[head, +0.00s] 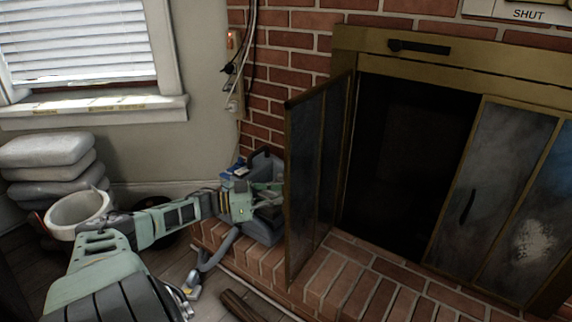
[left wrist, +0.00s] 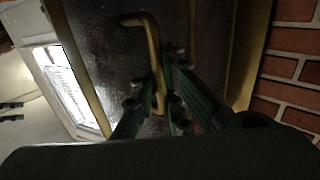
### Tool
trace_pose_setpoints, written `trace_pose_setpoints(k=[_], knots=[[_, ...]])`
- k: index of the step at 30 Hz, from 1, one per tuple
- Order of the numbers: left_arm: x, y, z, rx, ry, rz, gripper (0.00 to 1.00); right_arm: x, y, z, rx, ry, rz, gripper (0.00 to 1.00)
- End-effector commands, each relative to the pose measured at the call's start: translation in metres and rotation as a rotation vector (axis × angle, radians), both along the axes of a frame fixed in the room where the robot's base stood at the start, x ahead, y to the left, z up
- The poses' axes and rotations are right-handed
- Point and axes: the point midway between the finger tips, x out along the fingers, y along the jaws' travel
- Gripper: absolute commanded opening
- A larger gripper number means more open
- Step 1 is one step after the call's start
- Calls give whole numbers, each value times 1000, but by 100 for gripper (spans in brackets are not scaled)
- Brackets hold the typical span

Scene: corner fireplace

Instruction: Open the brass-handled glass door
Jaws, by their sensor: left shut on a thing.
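The glass door (head: 305,185) on the left of the fireplace stands swung out from the brass frame, with the dark firebox opening (head: 410,150) showing beside it. My left gripper (head: 272,198) is at the left face of this door, its tips partly hidden behind the door's edge. In the left wrist view, the brass handle (left wrist: 146,28) is a bent bar on the dark, speckled glass. The green fingers of my left gripper (left wrist: 158,98) are shut around its straight part. My right gripper is not in view.
The right glass panels (head: 505,190) stand across the opening's right part. A raised brick hearth (head: 350,285) runs below the door. A grey-blue case (head: 262,225) stands behind my gripper. Stacked cushions (head: 45,165) and a white bucket (head: 78,210) are at left.

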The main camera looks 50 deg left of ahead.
Motion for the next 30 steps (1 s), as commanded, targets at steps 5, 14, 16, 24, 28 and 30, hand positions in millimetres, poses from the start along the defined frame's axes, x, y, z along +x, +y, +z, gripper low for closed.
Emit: trace_pose_setpoints(k=[5, 14, 16, 24, 28, 30], knots=[[-2, -1, -5, -3, 11, -3, 16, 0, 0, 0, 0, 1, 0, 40], [-1, -1, -2, -1, 4, -1, 28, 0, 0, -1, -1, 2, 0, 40], [-1, 0, -2, 0, 4, -1, 28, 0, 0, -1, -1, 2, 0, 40], [-18, 10, -3, 1, 9, 0, 28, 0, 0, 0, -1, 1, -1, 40], [-41, 24, -4, 2, 11, 1, 28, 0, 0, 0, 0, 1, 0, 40], [-54, 32, -4, 1, 11, 2, 28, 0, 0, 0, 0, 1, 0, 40]])
